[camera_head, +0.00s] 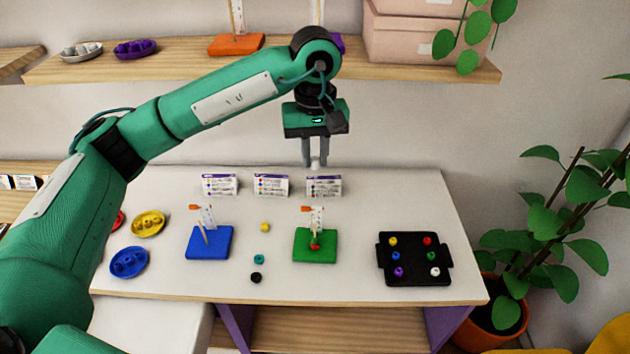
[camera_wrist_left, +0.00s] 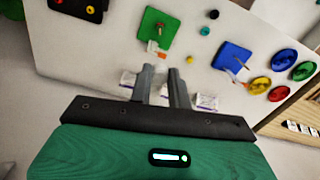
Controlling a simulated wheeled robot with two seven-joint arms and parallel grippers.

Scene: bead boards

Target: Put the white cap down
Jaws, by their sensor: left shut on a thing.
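My left gripper (camera_head: 315,163) is shut on the white cap (camera_head: 315,167), which shows as a small white tip between the fingertips. It is raised near the back of the table, above the right-hand label card. In the left wrist view the gripper (camera_wrist_left: 160,71) points at the table and the cap cannot be made out. The green board (camera_head: 315,247) has a post with a red bead low on it and a small flag. The blue board (camera_head: 208,243) has a leaning post and a flag. My right gripper is not in view.
A black tray (camera_head: 414,277) holds several coloured beads, one white. Loose yellow (camera_head: 265,227), teal (camera_head: 259,259) and black (camera_head: 256,277) beads lie between the boards. Coloured dishes stand at the left, including a blue one (camera_head: 129,263). Label cards (camera_head: 271,185) line the back. A shelf (camera_head: 200,68) hangs above.

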